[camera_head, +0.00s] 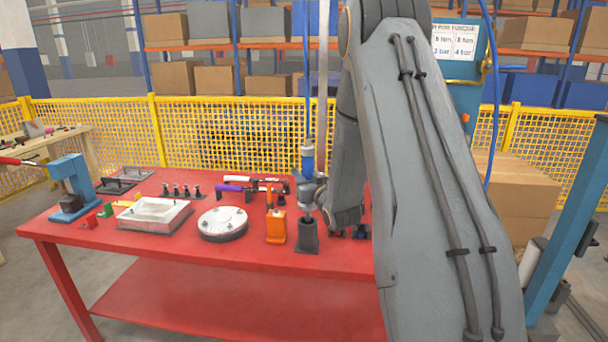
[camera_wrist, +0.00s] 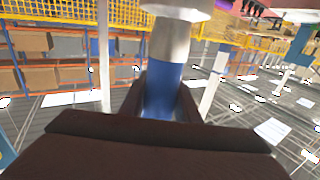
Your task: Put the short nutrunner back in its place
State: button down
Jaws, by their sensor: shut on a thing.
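My gripper (camera_head: 309,187) is above the right front part of the red table. It is shut on the short nutrunner, an upright tool with a blue body (camera_head: 307,158) and a blue hose running up from it. In the wrist view the jaws (camera_wrist: 161,98) flank the blue body (camera_wrist: 163,85), with a silver section beyond it. A black holder (camera_head: 307,238) stands on the table directly below the gripper. I cannot tell whether the tool's lower end is inside it. An orange holder (camera_head: 276,228) stands just left of the black one.
The red table (camera_head: 190,245) also bears a round metal flange (camera_head: 222,223), a pale rectangular housing (camera_head: 154,214), a blue press (camera_head: 72,185) and several small tools behind. A yellow mesh fence (camera_head: 230,130) runs behind. My arm hides the table's right end.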

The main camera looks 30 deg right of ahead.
jog(key=shift+f+b, duration=1.8)
jog(key=shift+f, duration=0.75)
dwell(0.7)
jog(key=c, duration=1.3)
grip_release()
jog(key=shift+o, duration=0.2)
jog(key=shift+s+f, duration=0.1)
jog(key=s+b, duration=0.2)
jog(key=s, duration=0.5)
jog(key=shift+s+a, duration=0.3)
jog(key=shift+a, duration=0.1)
